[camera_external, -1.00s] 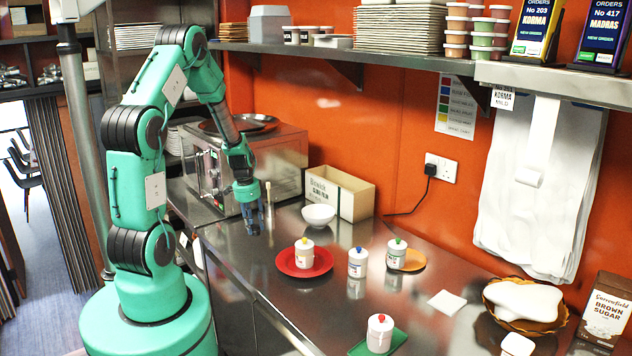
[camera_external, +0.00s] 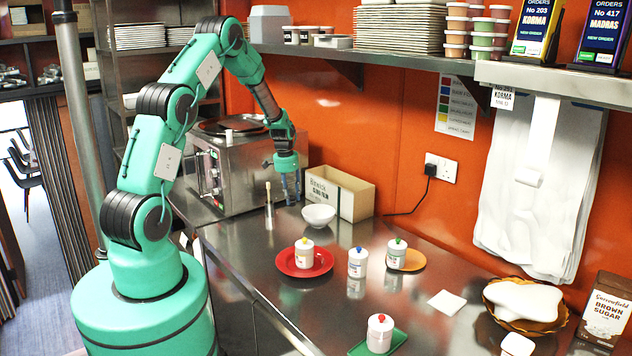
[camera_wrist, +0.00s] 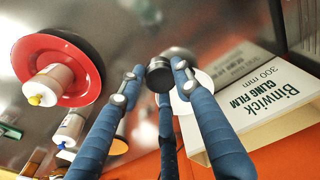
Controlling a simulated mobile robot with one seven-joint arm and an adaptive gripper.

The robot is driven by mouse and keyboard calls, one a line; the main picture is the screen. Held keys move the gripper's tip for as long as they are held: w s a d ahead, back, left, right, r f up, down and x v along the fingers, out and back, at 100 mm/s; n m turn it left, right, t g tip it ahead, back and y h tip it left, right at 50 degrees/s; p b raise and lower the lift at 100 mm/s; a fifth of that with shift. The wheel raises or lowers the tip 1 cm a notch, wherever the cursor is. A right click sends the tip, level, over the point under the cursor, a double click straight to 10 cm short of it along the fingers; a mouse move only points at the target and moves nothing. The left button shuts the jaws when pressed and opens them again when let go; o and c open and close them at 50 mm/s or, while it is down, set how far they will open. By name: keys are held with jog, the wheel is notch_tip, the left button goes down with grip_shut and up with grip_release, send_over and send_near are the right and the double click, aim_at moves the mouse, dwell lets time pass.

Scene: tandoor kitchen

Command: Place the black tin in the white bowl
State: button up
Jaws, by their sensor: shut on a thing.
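My gripper (camera_external: 290,200) is above the counter, just left of the white bowl (camera_external: 318,215) and higher than its rim. In the wrist view my gripper (camera_wrist: 157,78) is shut on the black tin (camera_wrist: 159,75), a small dark round thing between the blue fingertips. The white bowl shows in the wrist view (camera_wrist: 203,79), partly hidden behind a finger and the tin. The bowl stands upright on the counter, and its inside looks empty in the external view.
A cling film box (camera_external: 357,200) stands right behind the bowl. A steel oven (camera_external: 230,170) is to the left, with a thin upright utensil (camera_external: 269,195) before it. A red plate (camera_external: 322,262) with a white jar (camera_external: 304,254) lies in front. Other jars stand further right.

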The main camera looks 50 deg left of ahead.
aim_at(318, 205)
jog(key=w+d+r+n+p, duration=0.2)
jog(key=w+p, duration=0.3)
jog(key=w, duration=0.8)
jog(key=shift+r, duration=0.35)
jog(key=shift+f, duration=0.1)
jog(key=shift+f+b, duration=1.15)
jog(key=shift+f, duration=4.2)
jog(key=o, duration=1.2)
jog(key=shift+o, duration=0.2)
